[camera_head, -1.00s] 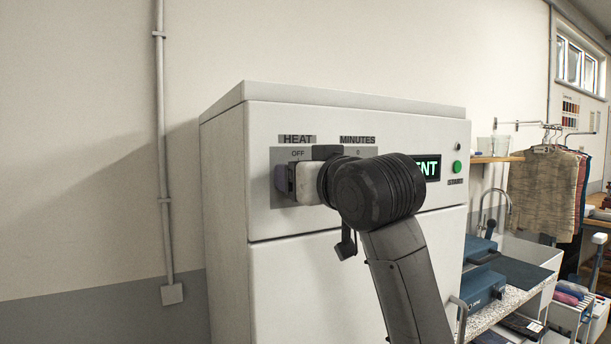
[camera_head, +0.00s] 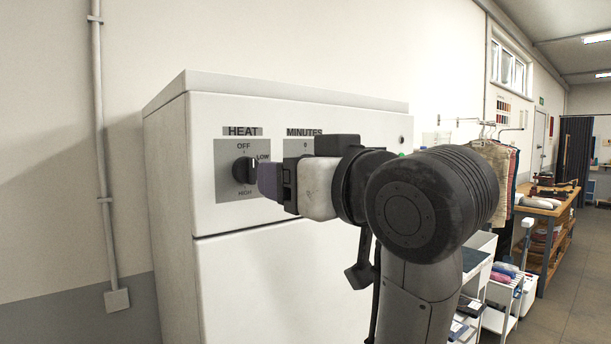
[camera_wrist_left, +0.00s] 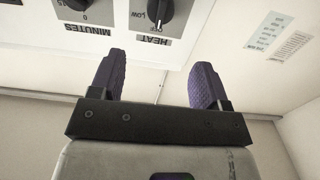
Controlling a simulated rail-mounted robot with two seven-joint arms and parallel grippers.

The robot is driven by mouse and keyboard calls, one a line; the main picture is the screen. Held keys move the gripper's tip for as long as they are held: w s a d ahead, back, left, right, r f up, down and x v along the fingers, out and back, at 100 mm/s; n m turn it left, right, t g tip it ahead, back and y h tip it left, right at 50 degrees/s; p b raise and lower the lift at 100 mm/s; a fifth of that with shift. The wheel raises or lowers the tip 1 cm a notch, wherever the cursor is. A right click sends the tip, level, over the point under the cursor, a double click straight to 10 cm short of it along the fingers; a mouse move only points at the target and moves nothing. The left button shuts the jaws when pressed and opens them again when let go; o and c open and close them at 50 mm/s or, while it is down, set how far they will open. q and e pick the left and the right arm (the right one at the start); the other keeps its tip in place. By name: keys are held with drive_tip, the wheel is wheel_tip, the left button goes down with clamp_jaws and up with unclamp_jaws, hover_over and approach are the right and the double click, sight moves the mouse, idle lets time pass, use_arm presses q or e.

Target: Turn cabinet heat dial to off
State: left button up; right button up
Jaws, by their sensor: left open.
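The black heat dial (camera_head: 243,171) sits on a grey plate under the HEAT label, at the upper left of the white cabinet's (camera_head: 280,85) front. Its ridge stands upright in the head view. In the left wrist view the dial (camera_wrist_left: 160,12) shows upside down, its white mark towards OFF. My left gripper (camera_head: 268,182) has purple fingers and is just right of the dial in the head view. In the left wrist view its fingers (camera_wrist_left: 157,65) are spread and empty, with the dial beyond them, apart from them. The right gripper is not in view.
The MINUTES dial (camera_wrist_left: 75,4) is beside the heat dial; my gripper hides it in the head view. A grey pipe (camera_head: 100,150) runs up the wall at left. Shelves and a clothes rail (camera_head: 490,125) stand right of the cabinet.

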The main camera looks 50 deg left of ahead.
use_arm(q)
drive_tip(key=shift+d, duration=0.7)
